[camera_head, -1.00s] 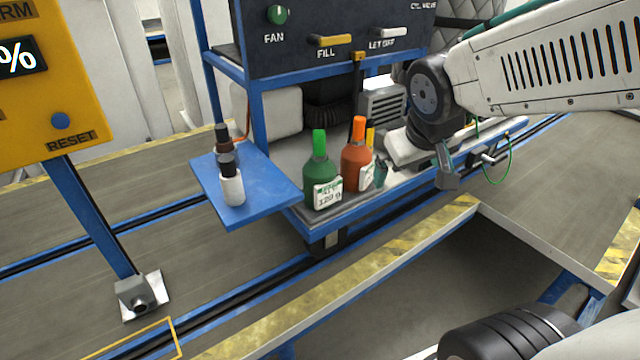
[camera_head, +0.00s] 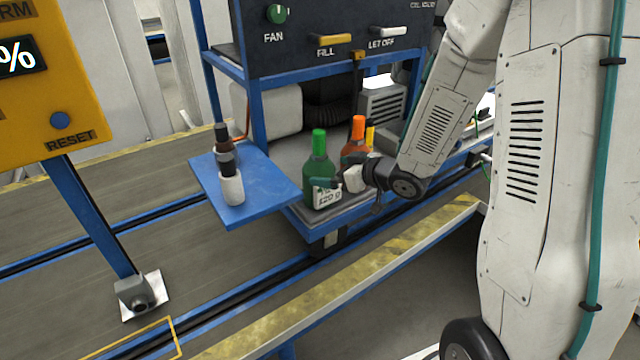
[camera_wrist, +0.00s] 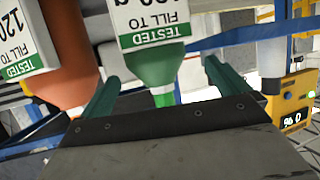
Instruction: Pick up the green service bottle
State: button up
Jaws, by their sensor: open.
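The green service bottle (camera_head: 318,172) stands upright on the grey shelf of the blue-framed station, its bright green cap up and a white label on its front. In the wrist view the bottle (camera_wrist: 155,68) appears upside down, its shoulder and neck lying between my gripper's two fingers. My gripper (camera_wrist: 160,74) is open, with a gap beside the neck on each side; no grip shows. In the head view my wrist comes in from the right, close beside the bottle, and the fingers are hard to make out there.
An orange bottle (camera_head: 357,146) stands close right of the green one, partly hidden by my arm; it is beside the left finger in the wrist view (camera_wrist: 70,60). A yellow-striped rail (camera_head: 330,290) runs in front.

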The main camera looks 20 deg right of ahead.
aim_at(326, 168)
jog(key=x, duration=0.6)
jog(key=shift+w+d, duration=0.15)
jog(key=shift+d, duration=0.2)
jog(key=c, duration=1.3)
jog(key=shift+r, duration=0.1)
